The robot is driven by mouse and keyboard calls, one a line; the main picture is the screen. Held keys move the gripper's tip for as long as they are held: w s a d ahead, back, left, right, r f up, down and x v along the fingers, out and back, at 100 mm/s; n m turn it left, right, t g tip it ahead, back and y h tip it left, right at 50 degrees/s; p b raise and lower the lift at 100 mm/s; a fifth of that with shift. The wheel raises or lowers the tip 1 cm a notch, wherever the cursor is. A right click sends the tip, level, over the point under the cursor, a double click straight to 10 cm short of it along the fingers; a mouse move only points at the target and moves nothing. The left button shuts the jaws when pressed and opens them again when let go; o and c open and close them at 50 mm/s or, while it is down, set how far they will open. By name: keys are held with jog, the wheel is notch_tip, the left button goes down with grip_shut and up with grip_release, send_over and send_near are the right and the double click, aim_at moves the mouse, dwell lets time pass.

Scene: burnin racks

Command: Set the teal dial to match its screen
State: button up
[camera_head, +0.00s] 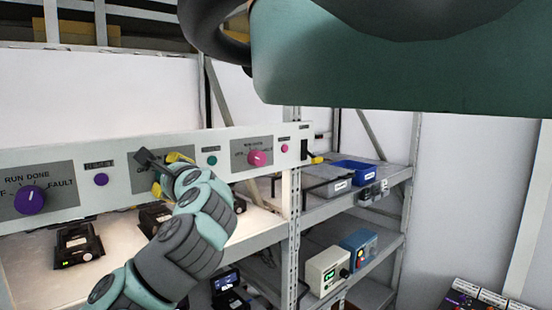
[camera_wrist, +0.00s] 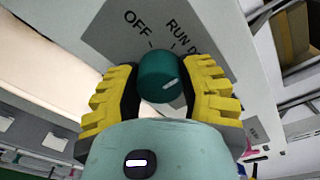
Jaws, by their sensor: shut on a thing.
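The teal dial (camera_wrist: 158,72) sits on its grey label plate between the yellow fingers of my gripper (camera_wrist: 163,78). The fingers are shut on its two sides. A short white pointer mark on the dial slants up to the right in the wrist view; I cannot tell which setting it matches. The plate shows OFF and a partly hidden RUN label (camera_wrist: 183,36). In the head view my gripper (camera_head: 167,172) covers the dial on the white panel.
The same panel carries a purple dial (camera_head: 30,200) at left and a pink dial (camera_head: 258,158) at right, with matching buttons. Black devices (camera_head: 78,244) stand on the shelf below. Blue (camera_head: 354,172) and grey bins and instrument boxes (camera_head: 327,270) fill the right-hand rack.

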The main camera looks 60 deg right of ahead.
dwell(0.5)
jog(key=o, duration=1.2)
jog(key=shift+s, duration=0.1)
jog(key=v, duration=0.7)
jog(key=shift+s, duration=0.2)
